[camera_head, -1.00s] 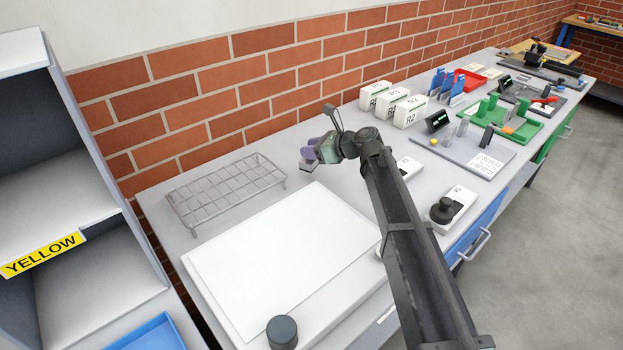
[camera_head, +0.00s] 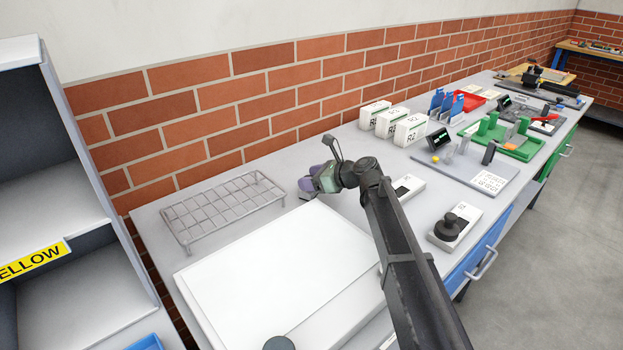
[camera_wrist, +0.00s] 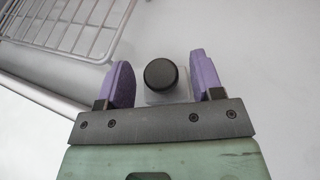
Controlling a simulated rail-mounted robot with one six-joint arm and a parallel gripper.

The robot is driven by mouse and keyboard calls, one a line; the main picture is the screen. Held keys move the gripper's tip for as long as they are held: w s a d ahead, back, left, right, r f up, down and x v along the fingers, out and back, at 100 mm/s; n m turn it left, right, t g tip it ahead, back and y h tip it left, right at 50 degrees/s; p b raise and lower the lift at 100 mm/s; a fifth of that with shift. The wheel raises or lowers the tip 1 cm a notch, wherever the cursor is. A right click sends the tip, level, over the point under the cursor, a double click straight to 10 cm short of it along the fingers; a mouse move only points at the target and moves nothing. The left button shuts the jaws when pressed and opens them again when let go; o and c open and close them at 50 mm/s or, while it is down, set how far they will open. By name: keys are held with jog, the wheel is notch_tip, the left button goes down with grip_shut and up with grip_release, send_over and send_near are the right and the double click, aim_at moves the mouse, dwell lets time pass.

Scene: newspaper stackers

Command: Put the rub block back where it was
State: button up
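My gripper (camera_wrist: 160,72) has two purple fingers. In the head view my gripper (camera_head: 305,190) is low over the bench, just beyond the white board's far edge. In the wrist view a block with a round black knob (camera_wrist: 161,74) and a pale square base (camera_wrist: 152,98) lies between the fingers; it looks like the rub block. Gaps show on both sides of the knob, so the fingers look open around it. Contact at the base's right side cannot be told. In the head view my gripper mostly hides this block.
A wire rack (camera_head: 222,205) stands left of my gripper, close by; it also shows in the wrist view (camera_wrist: 70,25). A white board (camera_head: 280,275) lies in front. White boxes (camera_head: 392,122) and a black-knobbed white unit (camera_head: 455,226) stand to the right.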

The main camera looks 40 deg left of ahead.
jog(key=shift+d+r+p, duration=0.15)
jog(key=shift+r+p, duration=0.2)
jog(key=p+v, duration=0.4)
jog(key=v, duration=0.7)
jog(key=shift+d, duration=0.3)
jog(key=shift+w+d, duration=0.1)
jog(key=shift+w, duration=0.05)
